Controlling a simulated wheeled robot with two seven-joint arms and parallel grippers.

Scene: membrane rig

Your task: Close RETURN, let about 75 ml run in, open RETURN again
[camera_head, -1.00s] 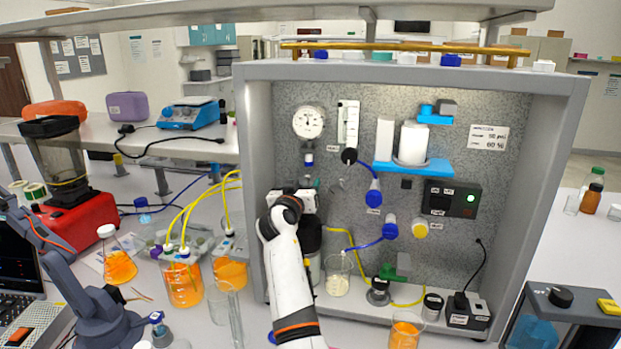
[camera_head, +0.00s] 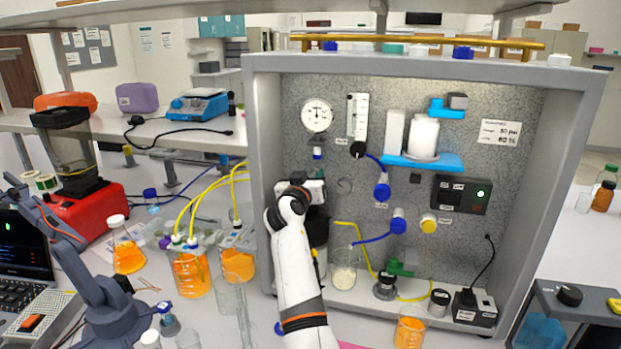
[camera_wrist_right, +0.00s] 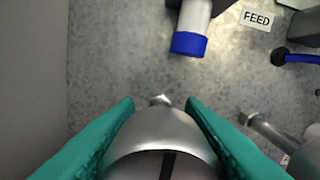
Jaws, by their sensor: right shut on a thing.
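My right gripper (camera_head: 312,190) is at the left part of the rig's panel (camera_head: 345,215), and its fingertips are hidden in the head view. In the right wrist view its teal fingers stand either side of a rounded silver metal part (camera_wrist_right: 160,130) with a dark slot, and they are shut on it. I cannot read a RETURN label, so I cannot tell whether this part is the RETURN valve. A FEED label (camera_wrist_right: 257,19) shows nearby on the panel. A beaker (camera_head: 344,272) with pale contents stands on the rig floor. My left gripper is not in view.
An orange-filled beaker (camera_head: 409,328) stands before the rig. Orange-filled vessels (camera_head: 191,274) with yellow tubes and an empty glass cylinder (camera_head: 243,310) crowd the bench left of my arm. The rig's side walls (camera_head: 540,210) bound the space. A black power box (camera_head: 474,307) sits right.

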